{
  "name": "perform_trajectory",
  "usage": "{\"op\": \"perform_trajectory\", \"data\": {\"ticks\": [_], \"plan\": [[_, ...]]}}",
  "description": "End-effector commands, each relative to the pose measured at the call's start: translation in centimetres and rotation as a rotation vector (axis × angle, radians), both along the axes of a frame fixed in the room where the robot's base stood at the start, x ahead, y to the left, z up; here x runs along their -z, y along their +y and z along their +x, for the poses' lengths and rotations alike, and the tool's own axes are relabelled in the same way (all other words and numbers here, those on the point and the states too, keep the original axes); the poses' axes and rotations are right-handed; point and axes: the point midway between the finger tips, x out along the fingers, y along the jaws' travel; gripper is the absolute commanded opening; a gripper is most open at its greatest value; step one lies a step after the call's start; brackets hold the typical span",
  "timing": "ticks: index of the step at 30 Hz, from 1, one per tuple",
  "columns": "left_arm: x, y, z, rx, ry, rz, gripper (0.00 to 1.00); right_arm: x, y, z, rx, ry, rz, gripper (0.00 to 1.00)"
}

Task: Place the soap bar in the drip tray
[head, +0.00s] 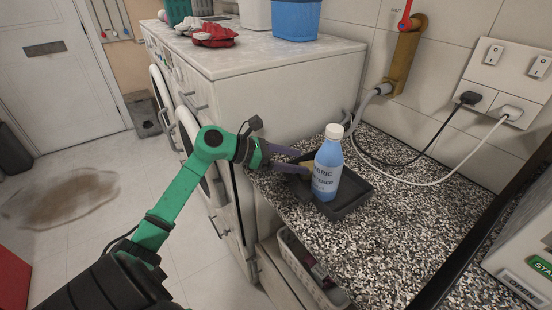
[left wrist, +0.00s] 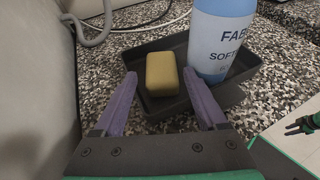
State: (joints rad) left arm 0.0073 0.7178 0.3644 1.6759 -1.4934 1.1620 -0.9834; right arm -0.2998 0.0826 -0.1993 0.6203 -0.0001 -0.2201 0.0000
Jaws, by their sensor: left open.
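The soap bar (left wrist: 162,73), a yellow block, is in the left part of the black drip tray (left wrist: 158,45), by the bottle. In the head view only a sliver of the soap (head: 308,164) shows behind my gripper and the bottle; the tray (head: 349,204) lies on the speckled counter. My left gripper (left wrist: 162,82) is open, its two purple fingers at the tray's near side, one on each side of the soap with gaps between. In the head view the left gripper (head: 300,160) reaches over the tray's left end. Part of my right arm and its gripper (left wrist: 293,127) shows small.
A blue fabric softener bottle (head: 327,165) with a white cap stands upright in the tray, right beside the soap. White machines (head: 290,90) rise behind the counter's left end. Cables (head: 424,160) run over the counter at the back.

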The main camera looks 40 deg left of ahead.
Motion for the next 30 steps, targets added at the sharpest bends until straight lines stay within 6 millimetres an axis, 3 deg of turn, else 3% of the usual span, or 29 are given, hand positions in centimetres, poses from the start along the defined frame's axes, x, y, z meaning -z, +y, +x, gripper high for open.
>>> {"op": "perform_trajectory", "data": {"ticks": [4, 9, 30], "plan": [[-1.0, 2.3, -2.7, 0.002, 0.002, 0.004, 0.74, 1.3, 0.2, 0.0, 0.0, 0.0, 0.002, 0.38], [-2.3, 3.9, -4.5, 0.001, 0.0, 0.001, 0.74, 1.7, 0.4, 0.0, 0.0, 0.0, 0.006, 0.38], [-2.7, 4.2, -4.8, 0.001, 0.0, 0.0, 0.74, 1.6, 0.3, 0.3, 0.0, -0.004, 0.005, 0.38]]}}
